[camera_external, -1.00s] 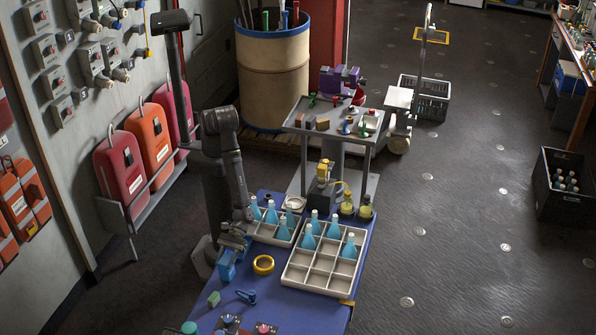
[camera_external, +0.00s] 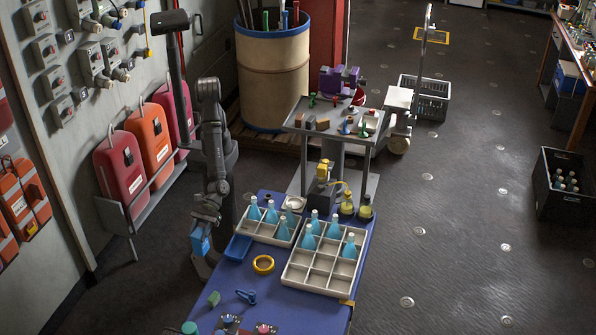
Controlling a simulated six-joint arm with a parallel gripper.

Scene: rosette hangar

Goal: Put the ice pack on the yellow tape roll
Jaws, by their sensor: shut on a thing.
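My gripper (camera_external: 204,224) is at the left edge of the blue table, shut on a blue ice pack (camera_external: 200,240). The ice pack hangs below the fingers, raised and roughly over the table's left edge. The yellow tape roll (camera_external: 263,265) lies flat on the table, to the right of and lower in the picture than my gripper. Nothing rests on the roll, and its hole shows. The fingertips are small and partly hidden by the ice pack.
Divided crates (camera_external: 296,287) with blue bottles stand to the right. A green block (camera_external: 214,299) and a dark blue object (camera_external: 247,296) lie lower on the blue table (camera_external: 292,310).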

